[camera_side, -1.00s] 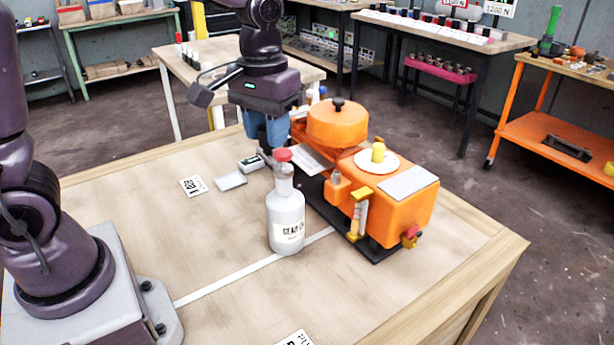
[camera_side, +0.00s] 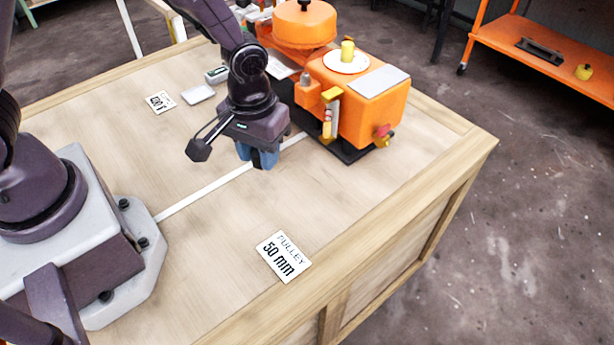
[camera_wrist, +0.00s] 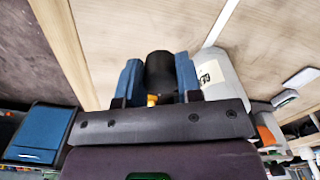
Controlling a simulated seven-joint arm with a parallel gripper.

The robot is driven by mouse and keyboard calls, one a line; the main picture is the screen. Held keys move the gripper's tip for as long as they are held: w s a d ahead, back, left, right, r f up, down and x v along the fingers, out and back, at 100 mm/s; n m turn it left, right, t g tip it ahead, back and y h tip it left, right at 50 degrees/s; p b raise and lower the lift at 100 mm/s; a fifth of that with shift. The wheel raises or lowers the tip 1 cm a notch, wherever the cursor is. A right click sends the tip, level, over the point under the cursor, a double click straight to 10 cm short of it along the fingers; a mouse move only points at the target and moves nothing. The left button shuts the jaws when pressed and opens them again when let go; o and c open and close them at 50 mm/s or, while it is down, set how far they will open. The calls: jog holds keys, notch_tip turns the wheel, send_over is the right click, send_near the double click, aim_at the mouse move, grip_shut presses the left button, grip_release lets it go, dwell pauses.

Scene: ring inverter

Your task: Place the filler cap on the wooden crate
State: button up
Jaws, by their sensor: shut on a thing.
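My gripper (camera_side: 264,160) is in the middle of the side view, low over the wooden crate (camera_side: 375,215), whose broad planked top is the work surface. In the wrist view its blue fingers are shut on a dark cylindrical thing (camera_wrist: 160,68), which I take to be the filler cap; a small yellow-orange bit shows at its near end. The held thing is hidden in the side view. I cannot tell whether it touches the crate top.
A pale labelled bottle (camera_wrist: 218,75) stands close beside the right finger. The orange machine (camera_side: 365,115) is behind and right of my gripper. A "PULLEY 50 mm" card (camera_side: 284,257) lies in front. The right front of the crate top is bare.

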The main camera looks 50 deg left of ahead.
send_over(307, 188)
notch_tip(307, 188, down, 7)
jog(key=shift+s+f, duration=0.15)
jog(key=shift+f, duration=1.65)
jog(key=o, duration=1)
jog(key=shift+f, duration=0.1)
jog(key=shift+c, duration=0.2)
